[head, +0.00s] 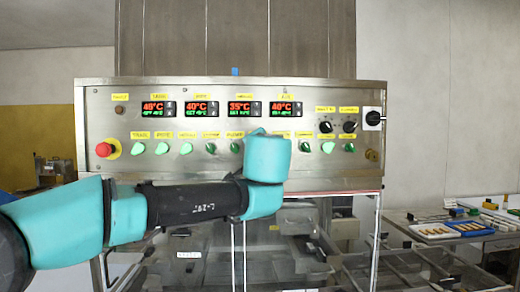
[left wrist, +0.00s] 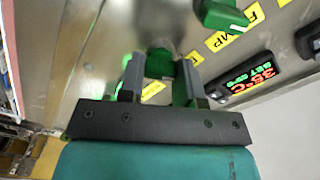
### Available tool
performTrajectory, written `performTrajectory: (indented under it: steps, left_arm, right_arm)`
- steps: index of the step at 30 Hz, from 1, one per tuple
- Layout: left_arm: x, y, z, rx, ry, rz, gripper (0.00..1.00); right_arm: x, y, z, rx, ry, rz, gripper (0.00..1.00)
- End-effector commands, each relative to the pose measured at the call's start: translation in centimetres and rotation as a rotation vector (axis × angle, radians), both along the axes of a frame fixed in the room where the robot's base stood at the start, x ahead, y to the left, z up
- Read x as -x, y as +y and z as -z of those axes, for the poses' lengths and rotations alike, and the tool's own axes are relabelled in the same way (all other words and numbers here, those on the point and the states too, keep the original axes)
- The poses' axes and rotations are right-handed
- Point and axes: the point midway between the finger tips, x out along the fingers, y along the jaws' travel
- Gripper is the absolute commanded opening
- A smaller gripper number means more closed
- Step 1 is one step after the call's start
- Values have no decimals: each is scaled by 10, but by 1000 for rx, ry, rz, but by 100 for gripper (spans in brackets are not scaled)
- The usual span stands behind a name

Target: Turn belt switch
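The steel control panel (head: 230,104) carries a row of green switches under yellow labels; one green switch (head: 305,147) shows just right of my wrist. My left arm reaches across the panel's front, and my wrist hides part of the row in the head view. Another green switch (left wrist: 222,15) is at the upper right. I cannot read which label belongs to the gripped switch. My right gripper is not in view.
Several red-green temperature displays (head: 240,108) line the panel's upper part. A red emergency button (head: 105,149) is at its left and black knobs (head: 349,127) at its right. Below is a machine frame. A side table with trays (head: 432,231) stands at the right.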

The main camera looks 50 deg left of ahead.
Motion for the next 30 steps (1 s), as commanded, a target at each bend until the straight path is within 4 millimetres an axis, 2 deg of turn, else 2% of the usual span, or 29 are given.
performTrajectory:
  steps: [1, 7, 20, 30]
  left_arm:
    - [0, 0, 0, 0, 0, 0, 26]
    - [0, 0, 0, 0, 0, 0, 8]
    - [0, 0, 0, -43, 54, 0, 8]
    - [0, 0, 1, -184, 228, 0, 8]
  right_arm:
    - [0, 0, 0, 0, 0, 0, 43]
    - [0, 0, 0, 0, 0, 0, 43]
    - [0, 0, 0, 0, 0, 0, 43]
    - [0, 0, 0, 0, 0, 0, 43]
